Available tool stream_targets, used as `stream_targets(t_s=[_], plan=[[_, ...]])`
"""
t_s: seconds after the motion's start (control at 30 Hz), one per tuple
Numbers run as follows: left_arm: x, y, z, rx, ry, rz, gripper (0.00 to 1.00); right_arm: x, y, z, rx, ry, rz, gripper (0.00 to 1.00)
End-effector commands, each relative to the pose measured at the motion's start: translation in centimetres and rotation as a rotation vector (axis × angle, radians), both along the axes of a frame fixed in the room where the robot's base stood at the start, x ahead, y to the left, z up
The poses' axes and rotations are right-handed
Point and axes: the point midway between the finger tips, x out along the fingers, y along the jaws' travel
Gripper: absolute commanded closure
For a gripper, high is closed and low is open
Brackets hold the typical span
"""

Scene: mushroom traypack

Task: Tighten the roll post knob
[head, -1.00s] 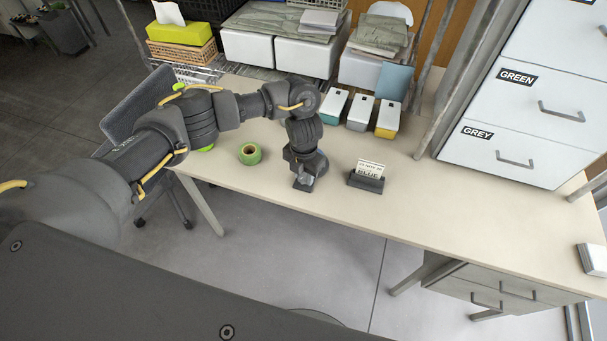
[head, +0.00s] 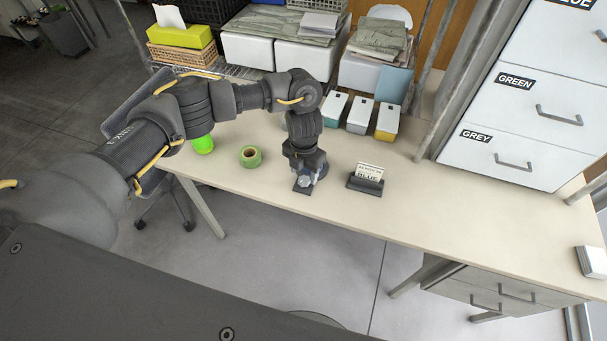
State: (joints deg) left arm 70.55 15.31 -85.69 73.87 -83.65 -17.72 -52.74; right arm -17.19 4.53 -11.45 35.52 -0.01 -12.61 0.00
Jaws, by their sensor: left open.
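My left gripper (head: 304,180) points down over the front part of the desk, between a roll of green tape and a small card holder. A small silvery knob-like part (head: 304,181) shows right at its fingertips, with a dark flat piece (head: 301,190) just below it. The left jaws are open around or beside this silvery part; I cannot tell whether they touch it. The gripper hides most of what stands there, so no post can be made out clearly. My right gripper is not in view.
The green tape roll (head: 250,157) lies left of the gripper. Small lidded boxes (head: 360,114) stand behind. A bright green object (head: 203,145) is partly behind my arm.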

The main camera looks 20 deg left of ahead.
Motion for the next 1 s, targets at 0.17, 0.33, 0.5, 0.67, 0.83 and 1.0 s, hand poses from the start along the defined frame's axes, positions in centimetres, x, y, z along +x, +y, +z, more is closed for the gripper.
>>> stream_targets(t_s=[0.17, 0.33, 0.5, 0.67, 0.83, 1.0], plan=[[0.2, 0.1, 3.9, 0.001, -0.006, -0.002, 0.46, 0.0, 0.0, 0.4, 0.0, 0.0, 0.0, 1.0], [0.2, 0.0, 6.4, 0.0, -0.004, -0.001, 0.46, 0.0, -0.1, 0.4, -0.001, 0.0, 0.0, 1.0], [0.1, 0.0, 7.6, 0.001, -0.001, 0.0, 0.46, 0.0, -0.1, 0.4, -0.001, 0.0, 0.0, 1.0], [0.0, 0.0, 7.7, 0.0, 0.001, 0.001, 0.46, 0.0, -0.1, 0.4, -0.001, 0.0, 0.001, 1.0], [0.0, 0.0, 7.7, 0.0, 0.0, 0.001, 0.46, 0.0, -0.1, 0.4, -0.001, 0.0, 0.0, 1.0], [0.0, 0.0, 7.7, 0.0, 0.0, 0.001, 0.46, 0.0, -0.1, 0.4, -0.001, 0.0, 0.001, 1.0]])
